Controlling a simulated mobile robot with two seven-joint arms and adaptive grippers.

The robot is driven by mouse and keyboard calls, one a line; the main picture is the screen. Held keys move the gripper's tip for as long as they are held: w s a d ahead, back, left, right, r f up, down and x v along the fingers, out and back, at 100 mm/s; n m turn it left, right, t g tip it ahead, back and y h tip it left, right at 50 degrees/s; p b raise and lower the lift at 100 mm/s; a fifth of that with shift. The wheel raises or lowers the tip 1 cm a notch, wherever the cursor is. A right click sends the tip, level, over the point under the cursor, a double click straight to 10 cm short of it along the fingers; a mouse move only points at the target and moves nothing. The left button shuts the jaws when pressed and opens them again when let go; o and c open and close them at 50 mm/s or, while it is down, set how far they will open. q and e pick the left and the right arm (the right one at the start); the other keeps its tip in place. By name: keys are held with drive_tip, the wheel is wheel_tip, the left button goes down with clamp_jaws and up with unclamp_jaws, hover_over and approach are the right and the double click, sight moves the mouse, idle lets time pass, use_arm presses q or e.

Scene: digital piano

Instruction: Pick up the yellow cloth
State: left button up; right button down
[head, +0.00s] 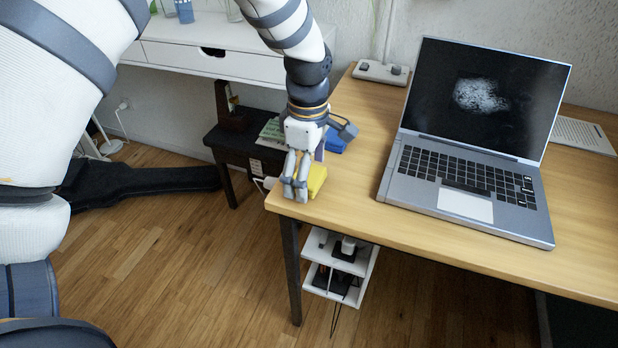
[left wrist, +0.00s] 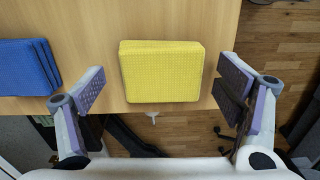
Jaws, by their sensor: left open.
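The yellow cloth (head: 317,179) is a folded pad lying on the wooden desk (head: 440,245) near its left front corner. In the left wrist view the yellow cloth (left wrist: 162,71) sits between the spread fingers, with a gap on the left and a narrower one on the right. My left gripper (head: 293,185) is open at the desk corner, right beside the cloth and partly hiding it in the head view. It also shows in the left wrist view (left wrist: 160,90). My right gripper is not in view.
A stack of blue cloths (left wrist: 28,67) lies beside the yellow one. An open laptop (head: 470,140) stands to the right on the desk. A white desk (head: 210,48) is behind. A black case (head: 145,182) lies on the floor at left.

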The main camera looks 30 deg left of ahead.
use_arm(q)
drive_tip(key=c, duration=1)
drive_tip(key=shift+r, duration=0.2)
drive_tip(key=r, duration=0.3)
drive_tip(key=r+p, duration=0.1)
drive_tip(key=shift+s+d+r, duration=0.1)
drive_tip(key=shift+s+r, duration=0.25)
drive_tip(key=shift+s, duration=0.05)
drive_tip(key=s+d+r+p, duration=0.1)
drive_tip(key=s+r, duration=0.1)
drive_tip(key=s, duration=0.2)
drive_tip(key=s+d+r+p, duration=0.1)
drive_tip(key=s+r, duration=0.2)
drive_tip(key=s, duration=0.1)
drive_tip(key=s+d+r+p, duration=0.1)
drive_tip(key=s+r, duration=0.2)
drive_tip(key=s, duration=0.1)
drive_tip(key=shift+s+d, duration=0.25)
drive_tip(key=shift+s, duration=0.1)
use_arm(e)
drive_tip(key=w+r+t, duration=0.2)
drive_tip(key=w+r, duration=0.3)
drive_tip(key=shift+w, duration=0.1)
